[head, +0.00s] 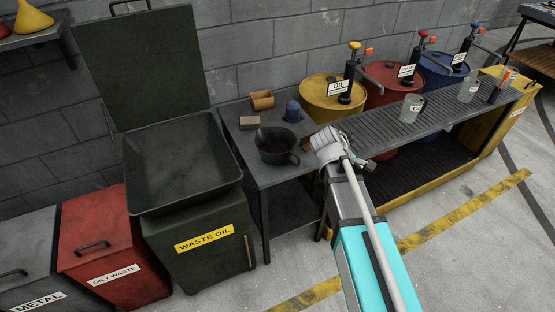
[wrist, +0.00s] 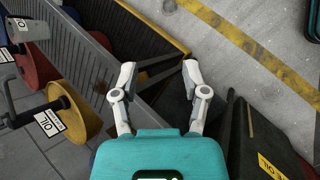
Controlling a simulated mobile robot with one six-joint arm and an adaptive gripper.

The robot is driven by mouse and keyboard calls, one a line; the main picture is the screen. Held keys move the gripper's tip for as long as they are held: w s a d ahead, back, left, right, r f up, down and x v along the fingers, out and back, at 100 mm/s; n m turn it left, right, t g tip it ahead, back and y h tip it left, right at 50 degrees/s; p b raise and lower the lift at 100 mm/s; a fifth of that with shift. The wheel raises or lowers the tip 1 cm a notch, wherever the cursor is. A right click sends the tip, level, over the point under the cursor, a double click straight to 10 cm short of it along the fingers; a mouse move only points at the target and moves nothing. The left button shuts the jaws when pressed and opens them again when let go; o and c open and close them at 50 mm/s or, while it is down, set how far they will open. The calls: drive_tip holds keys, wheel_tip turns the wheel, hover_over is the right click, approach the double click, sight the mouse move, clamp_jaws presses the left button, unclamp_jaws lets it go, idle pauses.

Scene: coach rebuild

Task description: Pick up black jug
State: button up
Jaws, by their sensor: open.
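The black jug (head: 278,149) stands upright on the left part of the grey bench, its handle toward the right in the head view. It looks dark inside. My gripper (head: 352,152) is just right of the jug, apart from it, over the bench's front side; its fingertips are mostly hidden there. In the wrist view my gripper (wrist: 158,76) shows two spread fingers with nothing between them. I cannot make out the jug in the wrist view.
The open waste oil bin (head: 205,235) is left of the bench. Clear jugs (head: 413,109) and drums (head: 325,97) are to the right.

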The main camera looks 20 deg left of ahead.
drive_tip(key=s+a+f+n+t+b, duration=0.1)
drive_tip(key=a+n+b, duration=0.3)
drive_tip(key=a, duration=0.5)
drive_tip(key=s+a+f+n+t+b, duration=0.1)
drive_tip(key=a+f+n+t+b, duration=0.2)
drive_tip(key=a, duration=0.6)
drive_tip(key=s+a+f+n+t+b, duration=0.2)
drive_tip(key=a+n+b, duration=0.3)
drive_tip(key=a, duration=0.4)
drive_tip(key=shift+f+n+t+b, duration=0.2)
drive_tip(key=shift+n+t+b, duration=0.15)
drive_tip(key=shift+t, duration=0.35)
drive_tip(key=shift+d, duration=0.1)
drive_tip(key=b+x, duration=0.2)
drive_tip(key=x, duration=0.5)
drive_tip(key=shift+s+f+b, duration=0.1)
drive_tip(key=shift+b, duration=0.3)
drive_tip(key=shift+x, duration=0.85)
drive_tip(key=shift+d+b, duration=0.1)
drive_tip(key=shift+b, duration=0.2)
